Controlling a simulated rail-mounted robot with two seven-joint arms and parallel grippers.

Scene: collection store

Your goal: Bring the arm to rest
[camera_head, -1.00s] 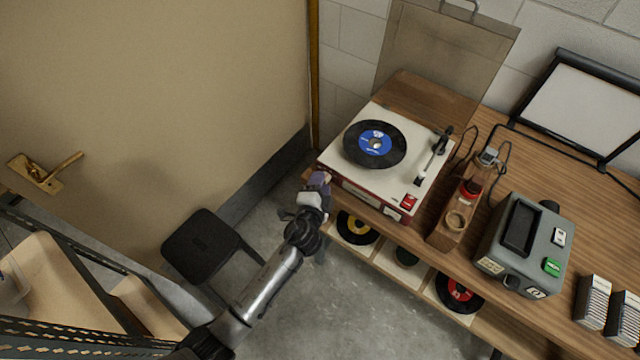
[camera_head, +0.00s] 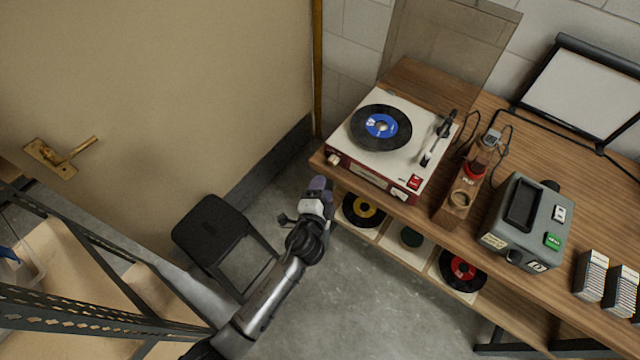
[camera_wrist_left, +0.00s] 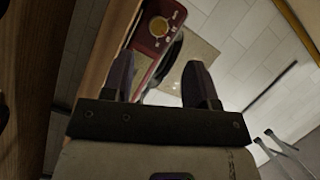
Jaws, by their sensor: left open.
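My left gripper (camera_head: 319,187) is beside the front left corner of the wooden bench, below and in front of the record player. In the left wrist view its two dark fingers (camera_wrist_left: 163,80) stand apart with nothing between them. My left arm comes in from the bottom edge of the head view. The record player (camera_head: 400,106), white on top with a red front, holds a black record with a blue label (camera_head: 381,126). Its red front and a knob (camera_wrist_left: 158,27) show beyond the fingers in the wrist view. My right gripper is not in view.
A black stool (camera_head: 212,228) stands left of my arm. A metal shelf rack (camera_head: 90,300) is at lower left. The door (camera_head: 200,90) has a brass handle (camera_head: 62,155). On the bench (camera_head: 590,185) stands a grey device (camera_head: 524,220). Records sit on the shelf below.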

